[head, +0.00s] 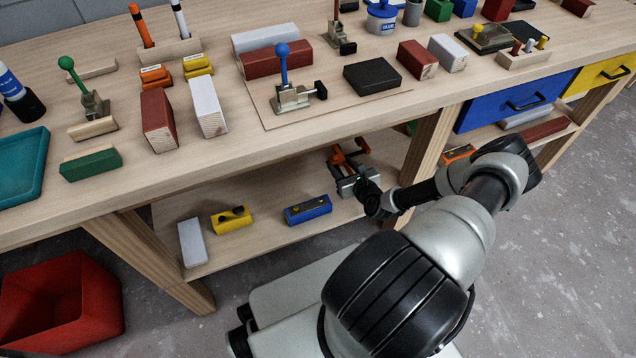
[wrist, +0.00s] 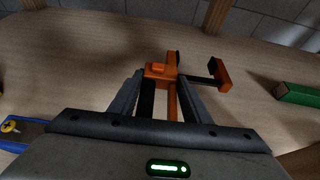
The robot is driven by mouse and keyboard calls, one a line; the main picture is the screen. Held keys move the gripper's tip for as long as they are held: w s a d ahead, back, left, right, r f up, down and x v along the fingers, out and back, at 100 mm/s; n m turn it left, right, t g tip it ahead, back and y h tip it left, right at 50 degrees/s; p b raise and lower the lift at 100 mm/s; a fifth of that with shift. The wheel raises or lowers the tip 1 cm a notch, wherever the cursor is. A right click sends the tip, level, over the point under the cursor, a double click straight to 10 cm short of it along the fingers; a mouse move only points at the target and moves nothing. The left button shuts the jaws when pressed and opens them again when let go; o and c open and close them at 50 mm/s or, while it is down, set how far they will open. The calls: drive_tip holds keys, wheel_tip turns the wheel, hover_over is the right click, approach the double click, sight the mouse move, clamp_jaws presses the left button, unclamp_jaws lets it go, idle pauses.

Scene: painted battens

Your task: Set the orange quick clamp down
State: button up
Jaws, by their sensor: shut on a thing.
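The orange quick clamp (head: 349,158) is at the lower shelf of the workbench in the head view, at the end of my arm. In the wrist view the orange quick clamp (wrist: 160,72) lies between my two fingers, with its bar running back between them and an orange jaw with a dark pad out to the right. My gripper (head: 347,178) is shut on it; in the wrist view the fingers of my gripper (wrist: 160,95) flank it. Whether the clamp touches the shelf (head: 270,190) I cannot tell.
A green block (wrist: 298,94) lies to the right in the wrist view. The bench top (head: 350,120) overhangs the shelf, and a wooden leg (head: 428,150) stands right of my gripper.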

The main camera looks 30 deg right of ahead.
drive_tip(key=shift+f+b, duration=0.8)
drive_tip(key=shift+f, duration=2.5)
drive_tip(key=shift+f, duration=0.15)
drive_tip(key=o, duration=1.5)
drive_tip(key=shift+c, duration=0.2)
drive_tip(key=shift+r, duration=0.2)
drive_tip(key=p+v, duration=0.2)
drive_tip(key=v, duration=1)
drive_tip(key=shift+f+p, duration=0.1)
drive_tip(key=shift+p, duration=0.2)
drive_tip(key=shift+s+d, duration=0.1)
